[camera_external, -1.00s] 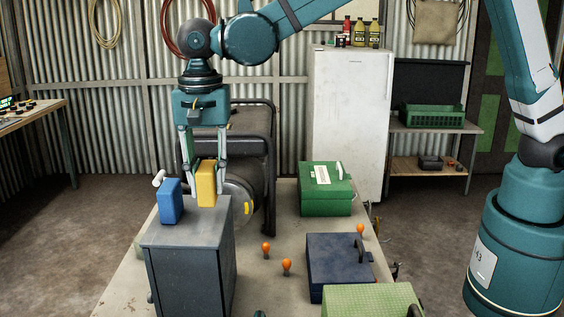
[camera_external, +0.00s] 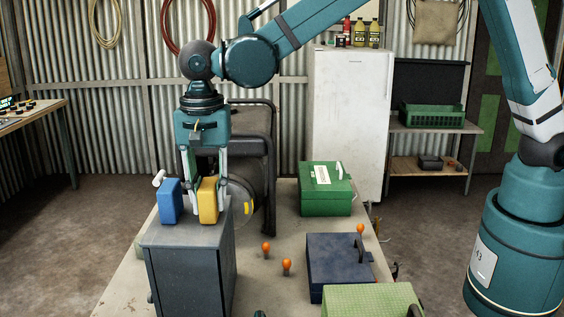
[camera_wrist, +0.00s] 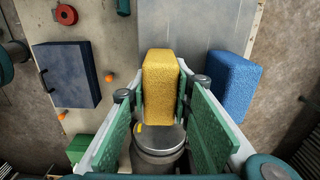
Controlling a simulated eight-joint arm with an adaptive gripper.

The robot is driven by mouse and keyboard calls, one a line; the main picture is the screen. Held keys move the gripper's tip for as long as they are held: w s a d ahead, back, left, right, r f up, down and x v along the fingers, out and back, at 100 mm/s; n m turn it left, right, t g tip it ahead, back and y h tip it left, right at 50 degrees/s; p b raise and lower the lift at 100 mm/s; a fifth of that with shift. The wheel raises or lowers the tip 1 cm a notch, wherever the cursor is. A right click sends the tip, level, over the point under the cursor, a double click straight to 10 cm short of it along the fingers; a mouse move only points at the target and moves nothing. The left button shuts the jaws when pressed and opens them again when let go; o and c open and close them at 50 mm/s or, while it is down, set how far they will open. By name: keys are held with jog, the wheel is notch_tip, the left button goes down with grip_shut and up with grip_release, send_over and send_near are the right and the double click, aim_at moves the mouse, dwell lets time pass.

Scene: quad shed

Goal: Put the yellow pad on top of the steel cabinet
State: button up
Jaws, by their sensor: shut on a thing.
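The yellow pad (camera_external: 208,203) stands upright between the fingers of my gripper (camera_external: 206,210), which is shut on it. It also shows in the wrist view (camera_wrist: 161,85), between the two green finger plates. The pad is over the far right part of the steel cabinet's grey top (camera_external: 180,237). Its lower end is at or very close to that top; I cannot tell whether it touches. A blue pad (camera_external: 171,201) stands on the cabinet top just left of the yellow one, and it shows at the right in the wrist view (camera_wrist: 232,85).
The cabinet stands on a bench (camera_external: 260,285). To its right are orange bulbs (camera_external: 266,247), a green case (camera_external: 325,204), a navy case (camera_external: 335,265) and a light green case (camera_external: 365,302). A dark machine frame (camera_external: 270,150) stands behind my gripper. The cabinet's front top is clear.

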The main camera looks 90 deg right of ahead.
jog(key=shift+f, duration=0.2)
jog(key=o, duration=0.7)
jog(key=shift+c, duration=0.2)
jog(key=shift+r, duration=0.15)
notch_tip(320, 180, up, 12)
jog(key=shift+r, duration=0.1)
dwell(0.5)
jog(key=shift+s, duration=0.1)
